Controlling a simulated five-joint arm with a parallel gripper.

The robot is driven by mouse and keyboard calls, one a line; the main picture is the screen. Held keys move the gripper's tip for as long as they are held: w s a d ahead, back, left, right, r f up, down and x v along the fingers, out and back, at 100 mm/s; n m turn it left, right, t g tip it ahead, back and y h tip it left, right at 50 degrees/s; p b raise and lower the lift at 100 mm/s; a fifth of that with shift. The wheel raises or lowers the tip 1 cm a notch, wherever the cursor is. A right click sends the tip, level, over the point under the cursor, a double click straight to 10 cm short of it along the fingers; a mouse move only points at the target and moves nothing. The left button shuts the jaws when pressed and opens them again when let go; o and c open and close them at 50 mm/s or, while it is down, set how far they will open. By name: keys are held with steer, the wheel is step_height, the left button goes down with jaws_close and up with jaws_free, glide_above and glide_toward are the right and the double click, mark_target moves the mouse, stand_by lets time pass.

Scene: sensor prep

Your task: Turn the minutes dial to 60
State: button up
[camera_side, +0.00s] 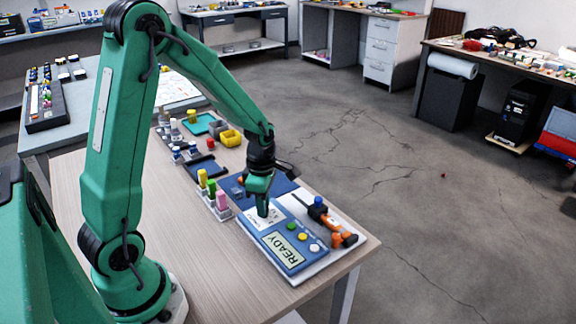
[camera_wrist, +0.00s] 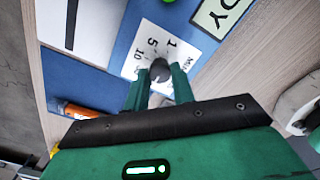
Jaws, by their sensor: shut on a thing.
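A blue panel box (camera_side: 302,262) with a lit screen (camera_side: 284,251) reading READY stands near the table's front right corner. Its white dial plate (camera_side: 250,221) also shows in the wrist view (camera_wrist: 143,42), with the marks 1, 5 and 10 and part of a label readable. My gripper (camera_side: 263,211) points down over this plate. In the wrist view its green fingers (camera_wrist: 160,76) are shut on the dark round minutes dial (camera_wrist: 160,66), one on each side. The fingers hide much of the dial in the side view, and I cannot read its pointer.
Green, yellow and pale buttons (camera_side: 302,238) sit beside the screen. An orange and black tool (camera_side: 343,236) lies to the right of the panel. A rack with coloured tubes (camera_side: 215,206) stands to the left. Bare tabletop (camera_side: 185,262) lies at the front left.

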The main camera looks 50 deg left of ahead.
steer(key=shift+n, duration=0.5)
steer(key=o, duration=1)
steer(key=shift+r, duration=0.1)
steer(key=shift+r, duration=3.85)
